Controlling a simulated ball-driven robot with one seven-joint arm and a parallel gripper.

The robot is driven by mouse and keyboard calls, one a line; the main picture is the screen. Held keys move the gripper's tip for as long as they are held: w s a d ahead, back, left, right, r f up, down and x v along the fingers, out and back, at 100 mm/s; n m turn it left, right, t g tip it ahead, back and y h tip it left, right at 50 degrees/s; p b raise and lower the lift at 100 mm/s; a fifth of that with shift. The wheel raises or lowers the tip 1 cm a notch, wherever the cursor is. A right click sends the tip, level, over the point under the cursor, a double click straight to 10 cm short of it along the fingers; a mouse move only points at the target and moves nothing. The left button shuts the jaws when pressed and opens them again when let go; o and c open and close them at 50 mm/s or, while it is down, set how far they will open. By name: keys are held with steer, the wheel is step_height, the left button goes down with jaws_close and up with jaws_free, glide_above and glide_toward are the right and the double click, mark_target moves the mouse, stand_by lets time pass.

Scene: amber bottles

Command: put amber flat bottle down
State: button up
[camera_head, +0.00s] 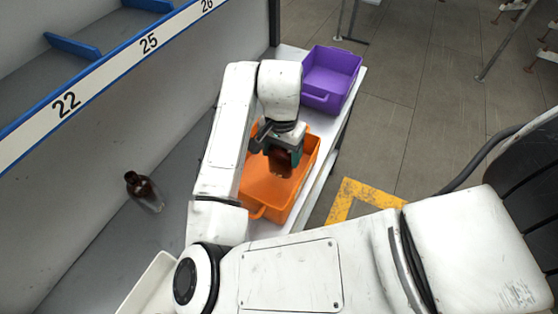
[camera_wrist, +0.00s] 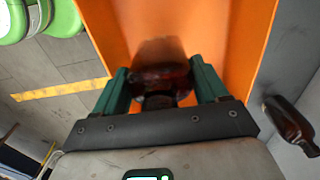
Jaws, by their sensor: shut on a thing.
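My gripper (camera_head: 281,147) reaches down over the orange bin (camera_head: 259,203) and is shut on the amber flat bottle (camera_head: 281,163). In the wrist view, the dark green fingers of my gripper (camera_wrist: 162,88) sit on both sides of the amber flat bottle (camera_wrist: 160,74), with the orange bin (camera_wrist: 247,30) behind it. The bottle is dark brown and partly hidden by the gripper. I cannot tell whether it touches the bin floor.
A purple bin (camera_head: 331,77) is beyond the orange one. A numbered shelf rail (camera_head: 105,78) runs along the upper left.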

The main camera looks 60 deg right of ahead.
mark_target(282, 163)
steer(key=shift+s+f, duration=0.1)
steer(key=shift+f, duration=1.85)
steer(key=shift+f, duration=0.1)
steer(key=shift+f, duration=0.15)
steer(key=o, duration=0.9)
step_height(282, 163, up, 12)
steer(key=shift+r, duration=0.25)
